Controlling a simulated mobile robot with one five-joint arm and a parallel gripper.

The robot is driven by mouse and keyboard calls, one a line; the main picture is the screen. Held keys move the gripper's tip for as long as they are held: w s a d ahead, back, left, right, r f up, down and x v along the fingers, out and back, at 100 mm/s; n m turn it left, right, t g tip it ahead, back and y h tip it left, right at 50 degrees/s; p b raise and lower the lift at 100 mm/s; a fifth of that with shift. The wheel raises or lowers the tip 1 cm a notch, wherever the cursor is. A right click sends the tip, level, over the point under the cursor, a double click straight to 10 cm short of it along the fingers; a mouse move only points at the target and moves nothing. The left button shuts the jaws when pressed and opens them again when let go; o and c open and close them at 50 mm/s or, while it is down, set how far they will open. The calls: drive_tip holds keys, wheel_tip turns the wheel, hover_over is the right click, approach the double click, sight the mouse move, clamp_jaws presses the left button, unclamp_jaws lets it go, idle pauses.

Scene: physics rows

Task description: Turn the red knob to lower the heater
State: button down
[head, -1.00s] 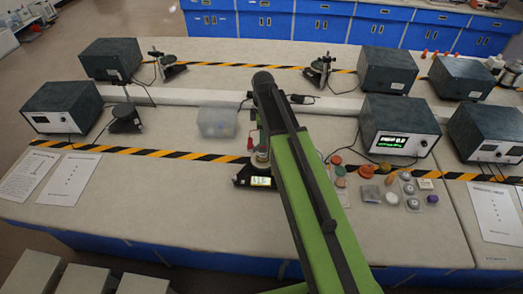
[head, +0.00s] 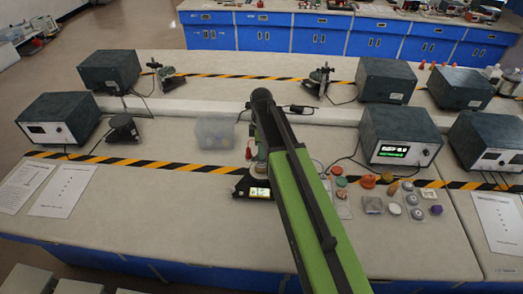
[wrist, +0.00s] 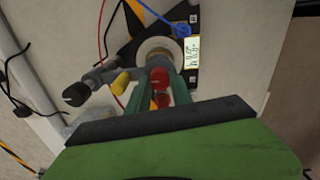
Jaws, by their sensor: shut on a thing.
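The heater is a black-based unit (head: 243,187) with a lit display (head: 260,193), on the bench in front of the striped tape. In the wrist view its display (wrist: 191,52) and pale round top (wrist: 157,46) show beyond my fingers. My gripper (wrist: 160,88) points at this unit, with its two green fingers shut on the red knob (wrist: 160,77). A second red patch (wrist: 162,100) shows between the fingers, nearer the wrist. The knob's turn angle cannot be told. In the head view my arm hides most of the grip.
A grey clamp with a yellow part (wrist: 121,83) stands close left of my fingers, and red and blue wires run nearby. A translucent box (head: 215,132) is behind the heater. Small coloured items (head: 368,181) and a display box (head: 400,137) are to the right.

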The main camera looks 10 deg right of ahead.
drive_tip(key=shift+m, duration=0.4)
drive_tip(key=m, duration=0.5)
drive_tip(key=shift+m, duration=0.3)
drive_tip(key=m, duration=0.3)
drive_tip(key=shift+w+d+m, duration=0.1)
drive_tip(key=shift+m, duration=0.3)
drive_tip(key=m, duration=0.3)
drive_tip(key=shift+m, duration=0.3)
drive_tip(key=m, duration=0.4)
drive_tip(key=shift+m, duration=2.6)
